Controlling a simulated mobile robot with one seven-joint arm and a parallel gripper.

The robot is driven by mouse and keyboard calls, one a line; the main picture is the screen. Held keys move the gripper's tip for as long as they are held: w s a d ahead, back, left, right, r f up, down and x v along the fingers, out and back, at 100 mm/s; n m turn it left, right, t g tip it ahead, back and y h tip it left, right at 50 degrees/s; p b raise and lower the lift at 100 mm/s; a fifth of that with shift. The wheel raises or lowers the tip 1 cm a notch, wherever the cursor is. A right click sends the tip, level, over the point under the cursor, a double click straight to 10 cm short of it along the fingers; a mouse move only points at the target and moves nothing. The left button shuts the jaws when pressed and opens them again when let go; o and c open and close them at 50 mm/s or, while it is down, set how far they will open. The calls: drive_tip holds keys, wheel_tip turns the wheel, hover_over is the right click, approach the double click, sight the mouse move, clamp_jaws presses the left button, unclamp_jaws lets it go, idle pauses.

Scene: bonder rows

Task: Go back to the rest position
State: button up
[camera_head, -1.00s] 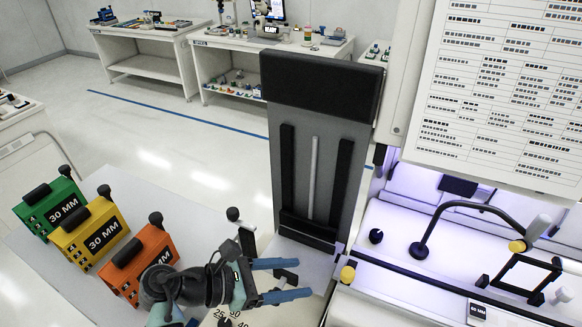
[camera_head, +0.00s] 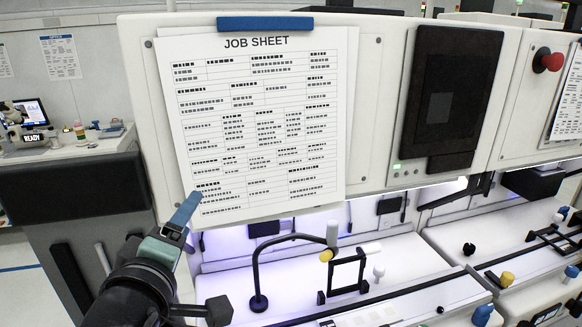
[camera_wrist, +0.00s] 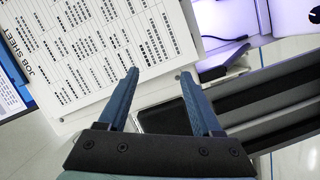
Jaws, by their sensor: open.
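My gripper (camera_head: 185,212) is in the lower left of the head view, raised in front of the lower left corner of the job sheet, its blue finger pointing up. In the wrist view my gripper (camera_wrist: 160,95) has its two blue fingers apart with nothing between them. The job sheet (camera_head: 262,120) is a white printed page under a blue clip on the machine's white front panel. It also shows at the upper left of the wrist view (camera_wrist: 110,45). I cannot tell how far the fingertips are from the sheet.
A lit bay with a black curved arm (camera_head: 256,270) and a black frame (camera_head: 346,275) lies below the panel. A dark screen (camera_head: 450,95) and a red button (camera_head: 547,60) are to the right. A grey and black upright unit (camera_head: 75,225) stands at left, near my arm.

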drive_tip(key=s+d+r+m+t, duration=0.3)
drive_tip(key=s+d+r+m, duration=0.1)
drive_tip(key=r, duration=0.4)
drive_tip(key=s+d+r+m+t+b, duration=0.1)
drive_tip(key=s+d+r+m+t, duration=0.3)
drive_tip(key=d+r, duration=0.3)
drive_tip(key=s+d+r+m+t, duration=0.3)
drive_tip(key=s+d+r+m, duration=0.2)
drive_tip(key=r, duration=0.6)
drive_tip(key=shift+s+d+r+t+h, duration=0.2)
drive_tip(key=shift+s+t+h, duration=0.1)
drive_tip(key=shift+s, duration=0.4)
drive_tip(key=shift+a, duration=0.1)
drive_tip(key=shift+c, duration=1.1)
drive_tip(key=shift+f, duration=0.1)
drive_tip(key=shift+c, duration=0.2)
